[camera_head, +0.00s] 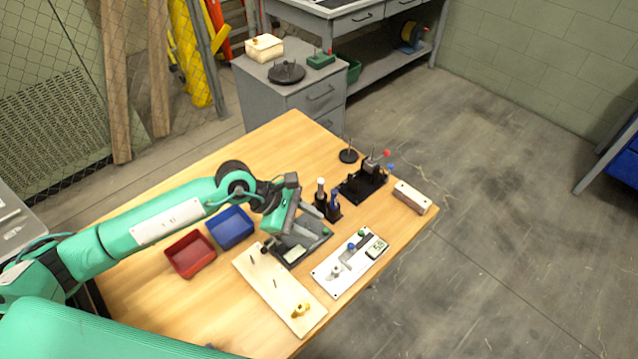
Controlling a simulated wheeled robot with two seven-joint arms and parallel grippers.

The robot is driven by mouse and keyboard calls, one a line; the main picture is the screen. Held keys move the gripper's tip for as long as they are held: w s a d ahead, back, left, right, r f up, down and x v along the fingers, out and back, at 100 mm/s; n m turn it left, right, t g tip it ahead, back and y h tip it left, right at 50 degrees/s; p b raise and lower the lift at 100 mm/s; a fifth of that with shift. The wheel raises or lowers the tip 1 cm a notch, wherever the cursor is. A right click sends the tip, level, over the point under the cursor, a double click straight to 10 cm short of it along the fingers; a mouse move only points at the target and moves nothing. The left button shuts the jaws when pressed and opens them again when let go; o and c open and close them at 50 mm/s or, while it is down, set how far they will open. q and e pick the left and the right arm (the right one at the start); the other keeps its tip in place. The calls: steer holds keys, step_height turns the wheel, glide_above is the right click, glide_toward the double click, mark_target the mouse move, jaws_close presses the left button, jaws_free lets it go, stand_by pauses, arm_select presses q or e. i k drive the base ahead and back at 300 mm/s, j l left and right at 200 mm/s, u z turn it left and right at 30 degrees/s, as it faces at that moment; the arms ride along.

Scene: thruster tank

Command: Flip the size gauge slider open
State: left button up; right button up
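The size gauge appears to be the white plate (330,277) at the front right of the wooden table, with a small display (377,247) reading about 5.8. On it are a grey-and-blue slider block (351,248), a green knob (362,233) and a pale knob (336,271). My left gripper (268,236) points down over a dark grey fixture (302,242), left of the gauge and apart from it. Its fingers are small and partly hidden by the wrist, so their opening is unclear. My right gripper is out of view.
A red bin (190,255) and a blue bin (231,228) stand left of the fixture. A pale board (279,290) with a yellow part lies in front. Bare tabletop lies at the back left.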

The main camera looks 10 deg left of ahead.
mark_target(346, 255)
steer(key=k+l, duration=0.15)
steer(key=k, duration=0.35)
steer(key=k+l, duration=0.15)
steer(key=k, duration=0.35)
steer(key=k+l, duration=0.2)
steer(key=k, duration=0.25)
steer(key=k+l, duration=0.15)
steer(key=k, duration=0.35)
